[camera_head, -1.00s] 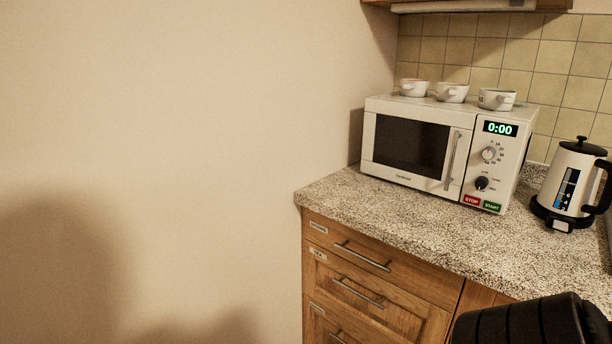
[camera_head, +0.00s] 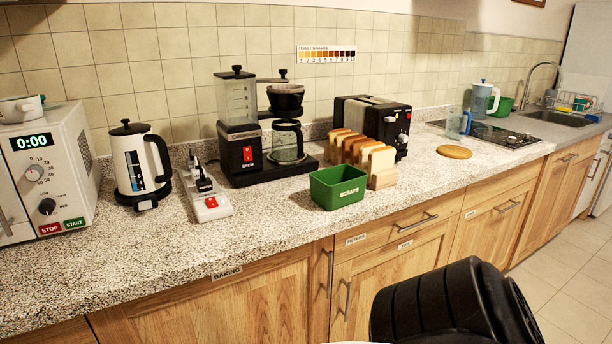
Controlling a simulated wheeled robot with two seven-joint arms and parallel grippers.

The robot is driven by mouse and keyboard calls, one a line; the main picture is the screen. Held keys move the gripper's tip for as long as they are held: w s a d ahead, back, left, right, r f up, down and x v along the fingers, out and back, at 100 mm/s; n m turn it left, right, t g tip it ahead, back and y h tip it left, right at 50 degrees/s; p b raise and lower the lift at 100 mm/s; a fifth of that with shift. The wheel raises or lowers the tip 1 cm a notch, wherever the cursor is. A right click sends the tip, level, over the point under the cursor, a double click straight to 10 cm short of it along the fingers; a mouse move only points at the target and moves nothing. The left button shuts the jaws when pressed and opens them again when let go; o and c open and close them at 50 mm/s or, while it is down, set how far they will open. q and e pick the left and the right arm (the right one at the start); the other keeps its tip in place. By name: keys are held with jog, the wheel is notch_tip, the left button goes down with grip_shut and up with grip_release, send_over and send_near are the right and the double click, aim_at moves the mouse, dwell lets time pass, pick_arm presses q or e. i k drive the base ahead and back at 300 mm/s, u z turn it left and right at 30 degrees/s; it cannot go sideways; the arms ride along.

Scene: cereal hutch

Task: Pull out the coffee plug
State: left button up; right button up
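A coffee maker (camera_head: 239,152) with a red switch, a clear water tank and a glass jug stands on the counter against the tiled wall. To its left lies a pale power strip (camera_head: 213,209) with a red switch. A dark plug (camera_head: 204,184) sits on the strip, with what looks like a second one behind it. The pieces are small, and I cannot tell which belongs to the coffee maker. Neither of my grippers shows; only a black ribbed part of mine is at the bottom right.
A kettle (camera_head: 139,163) stands close left of the strip, with a microwave (camera_head: 43,172) beyond it. To the right are a green scraps box (camera_head: 338,188), bread slices (camera_head: 362,153) in a rack and a toaster (camera_head: 373,118). The counter front (camera_head: 262,220) before the strip is clear.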

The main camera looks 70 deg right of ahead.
aim_at(205, 185)
jog(key=z, duration=2.2)
